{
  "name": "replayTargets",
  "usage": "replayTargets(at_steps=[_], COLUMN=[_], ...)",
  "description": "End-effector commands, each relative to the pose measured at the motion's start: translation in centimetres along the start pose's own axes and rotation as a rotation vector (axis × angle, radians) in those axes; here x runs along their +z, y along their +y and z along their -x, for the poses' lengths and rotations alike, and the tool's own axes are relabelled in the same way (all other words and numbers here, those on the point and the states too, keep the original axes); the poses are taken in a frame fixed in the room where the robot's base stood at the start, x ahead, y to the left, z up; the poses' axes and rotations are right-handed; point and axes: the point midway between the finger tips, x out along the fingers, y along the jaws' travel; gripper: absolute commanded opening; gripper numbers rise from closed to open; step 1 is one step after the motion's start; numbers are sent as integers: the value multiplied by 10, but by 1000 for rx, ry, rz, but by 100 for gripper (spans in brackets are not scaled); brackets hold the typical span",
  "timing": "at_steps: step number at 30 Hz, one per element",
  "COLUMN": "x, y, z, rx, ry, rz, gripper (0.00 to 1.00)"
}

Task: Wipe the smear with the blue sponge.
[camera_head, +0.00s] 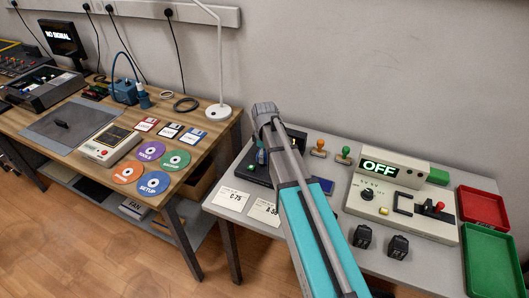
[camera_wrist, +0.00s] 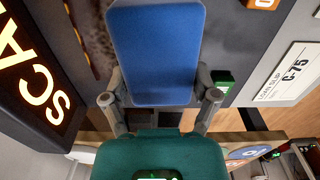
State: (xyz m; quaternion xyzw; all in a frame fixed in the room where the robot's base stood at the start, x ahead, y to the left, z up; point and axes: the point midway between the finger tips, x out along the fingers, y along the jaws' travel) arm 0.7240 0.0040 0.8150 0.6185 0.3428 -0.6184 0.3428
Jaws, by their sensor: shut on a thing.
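The blue sponge (camera_wrist: 153,52) is held between the two fingers of my gripper (camera_wrist: 158,85) in the wrist view. It covers the upper middle of that view and hides the surface behind it. A thin brownish-yellow streak (camera_wrist: 90,58) runs along the grey surface just left of the sponge; it may be the smear, but I cannot tell for sure. I cannot tell whether the sponge touches the surface. In the head view my arm hides the gripper's fingers and the sponge, above the back left of the grey table (camera_head: 228,212).
A dark sign with amber letters (camera_wrist: 38,85) stands close on the left in the wrist view. A C-75 card (camera_wrist: 287,72) lies to the right.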

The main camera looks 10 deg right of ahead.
Motion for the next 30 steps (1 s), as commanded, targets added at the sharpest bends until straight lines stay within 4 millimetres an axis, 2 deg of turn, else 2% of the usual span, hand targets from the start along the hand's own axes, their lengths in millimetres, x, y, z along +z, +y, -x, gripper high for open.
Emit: replayTargets(at_steps=[7, 20, 30], x=[-1, -1, -1], y=[-14, -16, -16], z=[-1, -1, 19], rx=[0, -1, 0], ry=[0, 0, 0], rz=[0, 0, 0], gripper=[32, 32, 32])
